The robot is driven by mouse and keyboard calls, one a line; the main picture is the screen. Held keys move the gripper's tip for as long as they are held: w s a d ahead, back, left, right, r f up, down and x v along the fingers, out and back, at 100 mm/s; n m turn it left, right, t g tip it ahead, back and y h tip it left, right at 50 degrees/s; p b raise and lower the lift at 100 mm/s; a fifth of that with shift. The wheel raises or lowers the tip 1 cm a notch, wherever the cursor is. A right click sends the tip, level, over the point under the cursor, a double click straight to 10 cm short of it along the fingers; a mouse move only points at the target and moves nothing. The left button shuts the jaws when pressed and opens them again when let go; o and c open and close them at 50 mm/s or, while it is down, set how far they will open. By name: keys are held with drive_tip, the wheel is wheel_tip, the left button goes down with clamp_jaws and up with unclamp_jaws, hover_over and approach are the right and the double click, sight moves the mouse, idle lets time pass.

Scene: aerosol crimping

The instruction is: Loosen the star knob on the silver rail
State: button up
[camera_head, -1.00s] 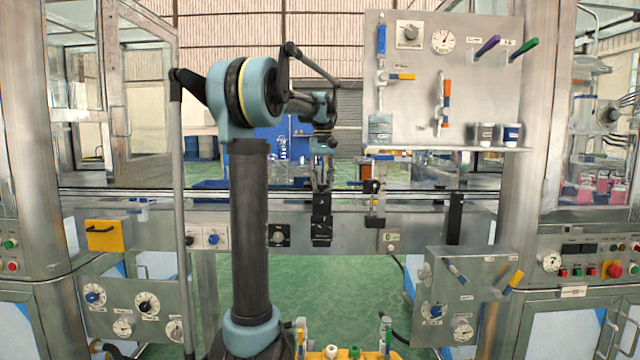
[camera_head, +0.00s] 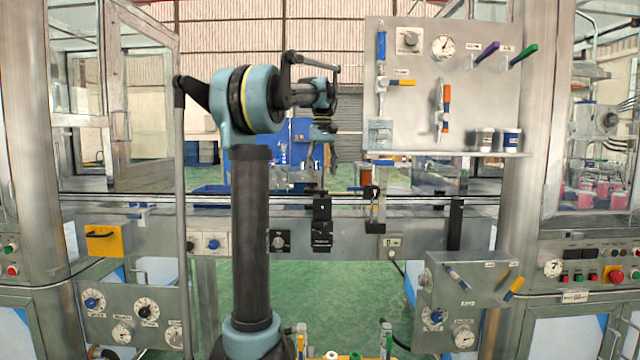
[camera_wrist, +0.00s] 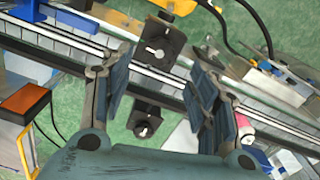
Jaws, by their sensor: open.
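The silver rail (camera_head: 400,200) runs across the head view; it also crosses the wrist view diagonally (camera_wrist: 172,82). A black clamp bracket (camera_head: 321,220) is fixed on the rail, below my gripper in the head view. In the wrist view a black block with a dark round knob (camera_wrist: 145,128) lies at the lower middle, and another black block with a silver fitting (camera_wrist: 158,45) lies above it. I cannot tell for certain which is the star knob. My gripper (camera_wrist: 155,85) is open and empty, its two fingers on either side of the rail stretch, apart from the blocks.
A second bracket with an orange-brown cylinder (camera_head: 374,200) stands right of the black one. A panel with gauges and handles (camera_head: 440,85) rises behind at right. An orange box (camera_wrist: 27,100) and a cable lie left in the wrist view.

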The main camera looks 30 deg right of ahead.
wheel_tip(320, 180, up, 6)
drive_tip(key=shift+f, duration=0.2)
drive_tip(key=shift+a, duration=0.1)
idle(0.5)
drive_tip(key=s+a+f+n, duration=0.1)
drive_tip(key=s+a+f, duration=0.1)
drive_tip(key=a+f, duration=0.55)
drive_tip(key=s+a+f+t, duration=0.1)
drive_tip(key=s+a+f, duration=0.25)
drive_tip(key=a, duration=0.65)
drive_tip(key=s+a+f+n, duration=0.1)
drive_tip(key=a+f, duration=0.5)
drive_tip(key=a, duration=0.3)
drive_tip(key=s+a+f, duration=0.4)
drive_tip(key=s+f, duration=0.1)
drive_tip(key=f, duration=0.3)
drive_tip(key=s+a+f+n, duration=0.1)
drive_tip(key=s+a+f, duration=0.4)
drive_tip(key=f, duration=0.4)
drive_tip(key=s+a+f+n+t, duration=0.1)
drive_tip(key=s+a+f, duration=0.3)
drive_tip(key=f, duration=0.5)
drive_tip(key=s, duration=0.2)
drive_tip(key=shift+s+a+f, duration=0.15)
drive_tip(key=shift+s+a, duration=0.15)
drive_tip(key=shift+a, duration=0.1)
